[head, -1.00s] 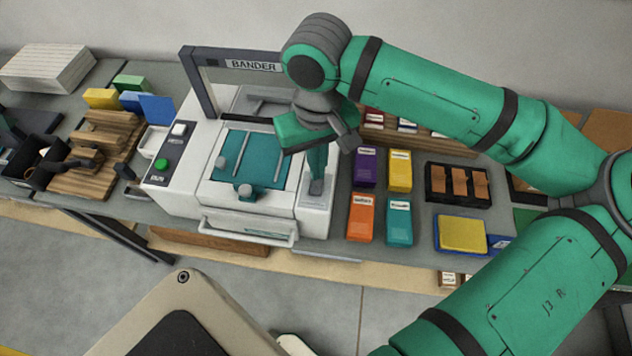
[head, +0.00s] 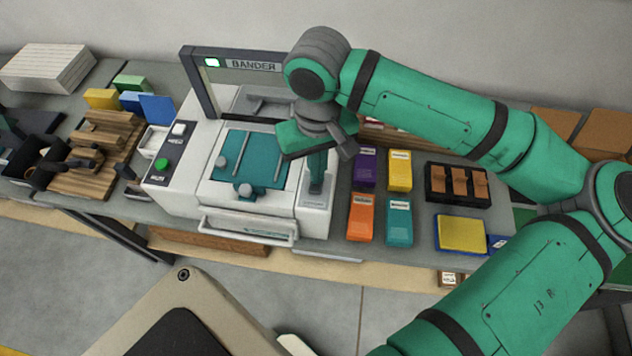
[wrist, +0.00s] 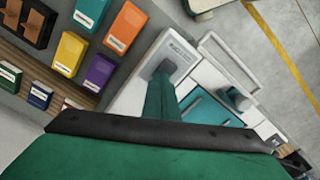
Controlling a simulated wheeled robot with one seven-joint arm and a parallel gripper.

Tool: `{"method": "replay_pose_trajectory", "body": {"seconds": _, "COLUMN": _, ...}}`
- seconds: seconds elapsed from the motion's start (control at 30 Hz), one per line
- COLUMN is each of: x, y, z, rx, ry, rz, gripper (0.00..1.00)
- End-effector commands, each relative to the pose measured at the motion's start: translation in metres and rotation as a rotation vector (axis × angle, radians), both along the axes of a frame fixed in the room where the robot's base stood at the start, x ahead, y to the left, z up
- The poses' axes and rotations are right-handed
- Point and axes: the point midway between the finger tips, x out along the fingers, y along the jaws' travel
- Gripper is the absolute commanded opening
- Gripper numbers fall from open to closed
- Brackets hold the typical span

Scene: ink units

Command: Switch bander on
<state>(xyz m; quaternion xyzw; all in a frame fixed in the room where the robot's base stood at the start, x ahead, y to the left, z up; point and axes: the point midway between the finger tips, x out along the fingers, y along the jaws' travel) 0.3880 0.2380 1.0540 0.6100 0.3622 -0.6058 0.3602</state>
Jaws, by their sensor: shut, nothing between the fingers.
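The bander (head: 290,227) is a white machine on the bench, with a teal bed (head: 262,160) and a dark arch marked BANDER. A lamp (head: 212,62) at the arch's left end glows green. My gripper (head: 316,190) is shut and empty, pointing down at the light panel (head: 313,202) on the bander's right front. In the wrist view the fingertips (wrist: 165,70) are at a dark patch on this panel (wrist: 172,52). The fingers hide what is under them, so I cannot tell contact or the switch's position.
Purple (head: 365,168), yellow (head: 400,171), orange (head: 361,217) and teal (head: 398,222) boxes stand close right of my gripper. Wooden blocks (head: 97,150) lie at left.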

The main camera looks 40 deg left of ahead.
Motion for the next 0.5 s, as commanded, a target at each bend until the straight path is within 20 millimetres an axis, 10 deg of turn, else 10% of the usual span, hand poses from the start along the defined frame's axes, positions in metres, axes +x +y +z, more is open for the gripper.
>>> {"method": "replay_pose_trajectory", "body": {"seconds": 0.5, "x": -0.001, "y": 0.0, "z": 0.051, "rx": -0.004, "ry": 0.002, "rz": 0.001, "gripper": 0.0}}
